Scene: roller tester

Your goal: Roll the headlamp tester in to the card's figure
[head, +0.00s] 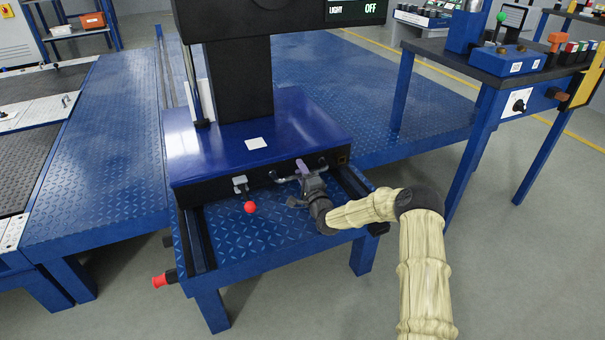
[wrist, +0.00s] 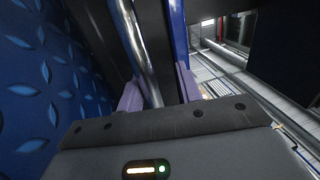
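The headlamp tester has a dark column (head: 240,85) on a blue-topped carriage (head: 300,122), standing on rails across a blue deck. Its display (head: 350,10) reads "LIGHT OFF"; the rest is cut off. A metal handle bar (head: 285,179) runs along the carriage front. My gripper (head: 303,168) is at this bar, right of a red-knobbed lever (head: 250,207). In the wrist view, the shiny bar (wrist: 138,50) passes between my two purple fingers (wrist: 160,92). A dark gap shows between the bar and the right finger. No figure on a card is legible.
A blank-looking white label (head: 257,143) lies on the carriage top. A red-handled part (head: 160,281) sticks out at the deck's front left. A control bench (head: 480,58) with buttons and a yellow panel (head: 583,78) stands at right. Blue plating lies behind the tester.

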